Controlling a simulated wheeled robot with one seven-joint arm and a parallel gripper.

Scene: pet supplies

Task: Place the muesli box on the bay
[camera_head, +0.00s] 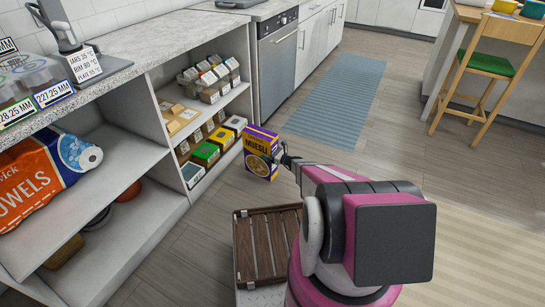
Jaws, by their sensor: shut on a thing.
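The muesli box (259,158), purple with a yellow top and a picture of a bowl on its front, is upright in front of the right end of the shelf unit. My gripper (279,160) is shut on its right side. The fingertips are small in view and partly hidden by the box and the wrist. I cannot tell whether the box's base touches the floor. A brown slatted wooden surface (262,246) lies just left of my arm, low in the view; my arm hides its right part. I cannot tell whether this is the bay.
The open shelf unit (165,118) holds several small boxes (206,153) close to the muesli box. A paper towel pack (38,178) lies on the left shelf. A blue rug (337,98) and clear floor lie beyond. A wooden stool (478,75) stands at the right.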

